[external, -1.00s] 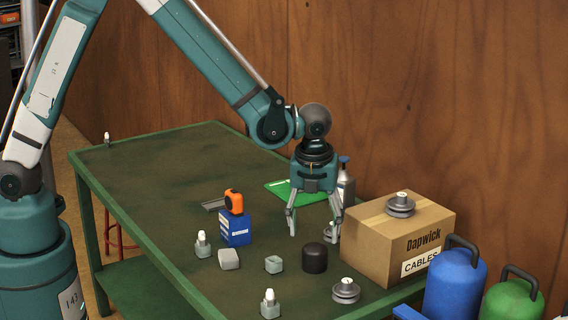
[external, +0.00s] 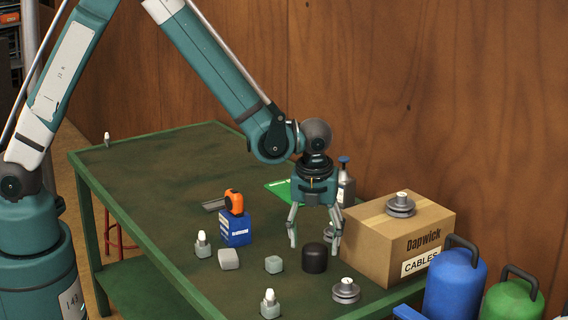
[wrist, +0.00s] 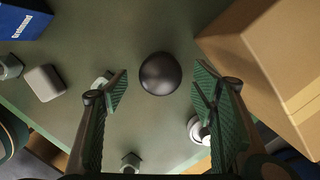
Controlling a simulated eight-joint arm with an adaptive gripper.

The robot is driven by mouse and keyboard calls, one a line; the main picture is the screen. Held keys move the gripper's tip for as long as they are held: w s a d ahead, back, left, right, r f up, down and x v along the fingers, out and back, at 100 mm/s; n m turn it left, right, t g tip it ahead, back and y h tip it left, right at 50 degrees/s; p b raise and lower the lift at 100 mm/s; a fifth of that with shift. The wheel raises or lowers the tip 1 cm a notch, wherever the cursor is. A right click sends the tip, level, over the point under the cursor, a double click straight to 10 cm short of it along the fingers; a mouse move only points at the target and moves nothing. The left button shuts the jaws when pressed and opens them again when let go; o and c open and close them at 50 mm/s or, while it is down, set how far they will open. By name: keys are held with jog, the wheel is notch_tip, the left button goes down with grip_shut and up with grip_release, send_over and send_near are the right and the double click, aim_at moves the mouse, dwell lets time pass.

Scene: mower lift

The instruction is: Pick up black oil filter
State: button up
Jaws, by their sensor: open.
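The black oil filter (external: 315,258) is a short dark cylinder standing upright on the green table. In the wrist view the black oil filter (wrist: 159,73) shows from above as a round dark shape. My gripper (external: 315,246) is open, pointing down, with its fingers just above and around the filter's level, seemingly a little behind it. In the wrist view my gripper (wrist: 161,84) has its fingers spread wide, with the filter centred between and slightly beyond the tips. Nothing is held.
A cardboard box (external: 380,243) with a pulley (external: 401,205) on top stands close right of my gripper. Another pulley (external: 346,291) lies in front.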

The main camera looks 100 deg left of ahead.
aim_at(315, 245)
jog(key=shift+a+f, duration=0.15)
jog(key=shift+f, duration=0.8)
jog(key=shift+a+f, duration=0.1)
jog(key=shift+f, duration=0.8)
jog(key=c, duration=1.1)
jog(key=shift+r, duration=0.1)
jog(key=shift+c, duration=0.2)
jog(key=shift+r, duration=4.9)
